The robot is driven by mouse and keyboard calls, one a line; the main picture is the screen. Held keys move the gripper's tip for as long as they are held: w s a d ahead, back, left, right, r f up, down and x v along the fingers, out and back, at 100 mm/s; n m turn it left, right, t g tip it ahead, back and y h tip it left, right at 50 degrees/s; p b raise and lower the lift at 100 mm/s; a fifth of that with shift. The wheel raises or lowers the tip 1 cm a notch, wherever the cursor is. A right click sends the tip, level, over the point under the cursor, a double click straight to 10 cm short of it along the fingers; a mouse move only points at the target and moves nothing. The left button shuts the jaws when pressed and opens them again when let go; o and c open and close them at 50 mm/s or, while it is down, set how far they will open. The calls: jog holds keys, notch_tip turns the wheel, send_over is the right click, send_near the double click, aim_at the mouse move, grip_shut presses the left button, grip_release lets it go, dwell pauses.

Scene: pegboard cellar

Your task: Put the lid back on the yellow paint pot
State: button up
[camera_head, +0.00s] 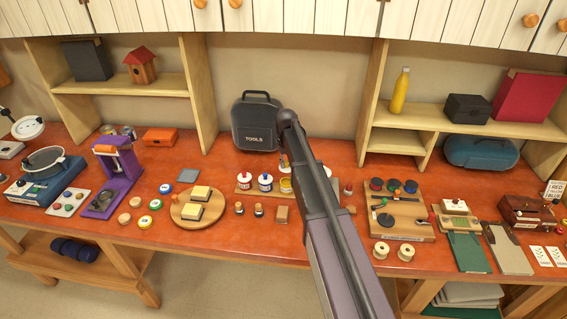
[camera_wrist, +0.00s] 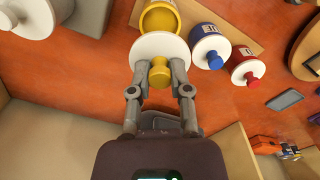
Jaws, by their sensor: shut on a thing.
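In the wrist view my gripper (camera_wrist: 159,70) is shut on the yellow knob of a round white lid (camera_wrist: 148,49). The yellow paint pot (camera_wrist: 160,20) shows just beyond the lid, its yellow inside partly visible. The lid overlaps the near part of the pot in this view; I cannot tell whether they touch. In the head view the yellow pot (camera_head: 286,186) stands at the right of a row of pots, partly beside my arm.
A blue pot (camera_head: 265,182) and a red pot (camera_head: 243,180), both with white lids, stand close by on a wooden board (camera_head: 255,194). A tools case (camera_head: 256,124) stands behind.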

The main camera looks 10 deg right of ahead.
jog(key=shift+f+b, duration=2.95)
jog(key=shift+f, duration=0.15)
jog(key=shift+s, duration=0.25)
jog(key=shift+f, duration=0.15)
dwell(0.6)
jog(key=o, duration=0.8)
jog(key=shift+o, duration=0.2)
jog(key=o, duration=0.5)
jog(key=shift+c, duration=0.2)
jog(key=shift+s, duration=0.1)
